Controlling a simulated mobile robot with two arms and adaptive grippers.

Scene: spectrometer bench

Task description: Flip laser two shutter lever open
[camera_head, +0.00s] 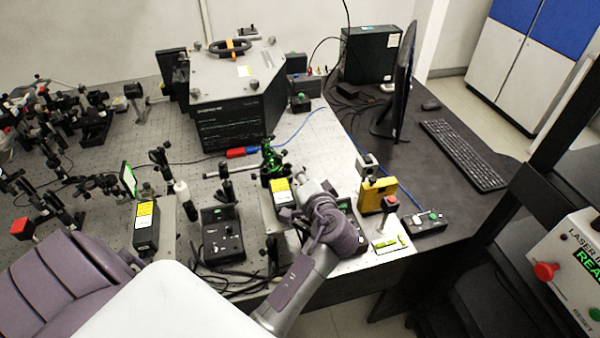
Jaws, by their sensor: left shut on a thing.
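A dark laser box with a yellow label (281,190) stands near the right front of the optical bench. A similar dark box with a yellow label (146,222) stands further left. I cannot read which is laser two. My left gripper (308,190) is at the right side of the first box, seen from behind its wrist. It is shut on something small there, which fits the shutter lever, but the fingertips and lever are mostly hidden. The lever's position cannot be told. My right gripper is not in view.
A black controller box (222,236) with cables stands left of my forearm. A yellow box (377,195) and a small button box (425,222) are to the right. A large dark spectrometer (235,110) stands behind. The bench between has some free room.

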